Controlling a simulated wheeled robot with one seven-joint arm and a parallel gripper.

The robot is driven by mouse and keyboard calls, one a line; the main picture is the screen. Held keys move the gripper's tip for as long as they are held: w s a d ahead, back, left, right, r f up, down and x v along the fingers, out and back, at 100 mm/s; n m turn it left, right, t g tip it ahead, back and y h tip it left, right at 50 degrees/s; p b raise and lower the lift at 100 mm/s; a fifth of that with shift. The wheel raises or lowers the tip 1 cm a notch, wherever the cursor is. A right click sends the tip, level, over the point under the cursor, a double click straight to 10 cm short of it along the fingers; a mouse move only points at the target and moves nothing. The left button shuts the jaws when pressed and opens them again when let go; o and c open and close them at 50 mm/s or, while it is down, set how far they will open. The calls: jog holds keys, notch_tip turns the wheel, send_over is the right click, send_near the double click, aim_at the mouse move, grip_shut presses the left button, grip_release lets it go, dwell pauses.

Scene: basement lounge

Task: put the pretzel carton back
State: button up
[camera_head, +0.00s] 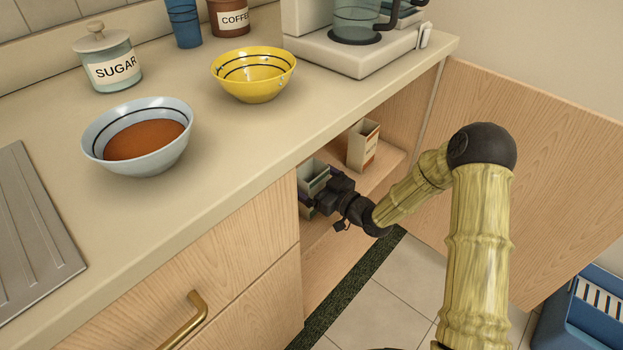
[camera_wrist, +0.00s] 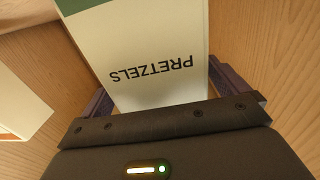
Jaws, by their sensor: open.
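The pretzel carton (camera_wrist: 155,62), white with a green band and the word PRETZELS, is upside down in the wrist view. In the head view the carton (camera_head: 313,172) stands inside the open lower cabinet, partly hidden by my gripper. My gripper (camera_head: 314,196) reaches into the cabinet. In the wrist view my gripper (camera_wrist: 168,88) is open, with one dark finger on each side of the carton. Whether either finger touches it is unclear.
A second carton (camera_head: 362,146), white and brown, stands on the cabinet shelf (camera_head: 385,168) to the right. The cabinet door (camera_head: 545,150) is swung open on the right. Bowls, jars and a coffee maker (camera_head: 350,45) stand on the counter (camera_head: 220,180) above.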

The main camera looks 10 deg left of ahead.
jog(key=shift+r, duration=0.2)
jog(key=shift+s+d, duration=0.1)
jog(key=shift+d, duration=0.1)
jog(key=p+v, duration=0.2)
jog(key=v, duration=0.9)
jog(key=shift+d+p, duration=0.25)
jog(key=shift+p, duration=0.15)
jog(key=shift+s, duration=0.15)
